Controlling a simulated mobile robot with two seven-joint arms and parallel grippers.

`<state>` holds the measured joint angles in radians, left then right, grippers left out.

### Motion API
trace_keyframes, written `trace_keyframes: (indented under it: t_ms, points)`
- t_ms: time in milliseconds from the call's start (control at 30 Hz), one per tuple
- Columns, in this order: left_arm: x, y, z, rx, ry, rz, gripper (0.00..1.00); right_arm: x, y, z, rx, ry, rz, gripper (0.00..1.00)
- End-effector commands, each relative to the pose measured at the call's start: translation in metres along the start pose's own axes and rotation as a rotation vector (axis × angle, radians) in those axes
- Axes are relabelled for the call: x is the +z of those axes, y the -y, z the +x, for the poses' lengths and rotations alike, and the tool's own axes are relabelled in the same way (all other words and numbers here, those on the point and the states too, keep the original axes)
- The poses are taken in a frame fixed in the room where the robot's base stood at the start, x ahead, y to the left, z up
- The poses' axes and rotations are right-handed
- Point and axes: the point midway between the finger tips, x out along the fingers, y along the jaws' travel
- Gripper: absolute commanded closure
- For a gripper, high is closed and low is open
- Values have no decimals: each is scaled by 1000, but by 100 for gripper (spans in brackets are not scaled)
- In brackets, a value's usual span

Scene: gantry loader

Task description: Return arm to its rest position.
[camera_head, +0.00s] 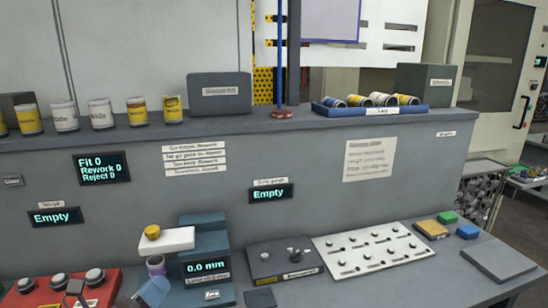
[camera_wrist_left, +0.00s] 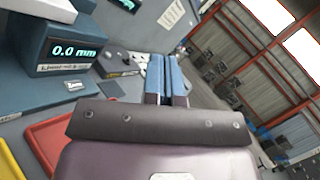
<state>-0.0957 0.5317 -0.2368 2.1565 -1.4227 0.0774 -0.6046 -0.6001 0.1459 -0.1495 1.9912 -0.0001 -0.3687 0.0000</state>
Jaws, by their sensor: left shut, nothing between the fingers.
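The same gauge (camera_wrist_left: 72,50) stands to the left of the fingers there. Most of my left arm is out of the head view. My right gripper is in neither view.
A white panel with several studs (camera_head: 374,249) lies to the right. Cans (camera_head: 102,114) and a blue tray (camera_head: 368,108) stand on the rear ledge. Bench space at the front right is partly clear.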

Motion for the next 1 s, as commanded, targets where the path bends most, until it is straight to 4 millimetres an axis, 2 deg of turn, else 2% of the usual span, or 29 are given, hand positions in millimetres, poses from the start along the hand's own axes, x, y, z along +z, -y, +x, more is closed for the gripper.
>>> trace_keyframes:
  t_ms: [100,200,367,500,633,800,1000]
  points:
    - [18,-11,-19,125,192,-283,100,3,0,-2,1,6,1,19]
    - [27,-27,-41,244,347,-522,100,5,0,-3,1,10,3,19]
    - [24,-56,-85,460,585,-889,100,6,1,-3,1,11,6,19]
    - [2,-74,-130,672,778,-1194,100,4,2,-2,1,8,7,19]
    - [-30,-80,-173,896,942,-1454,100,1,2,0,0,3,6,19]
    - [-70,-68,-216,1156,1092,-1698,100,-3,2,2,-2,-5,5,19]
    - [-100,-49,-245,1369,1184,-1853,100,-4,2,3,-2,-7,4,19]
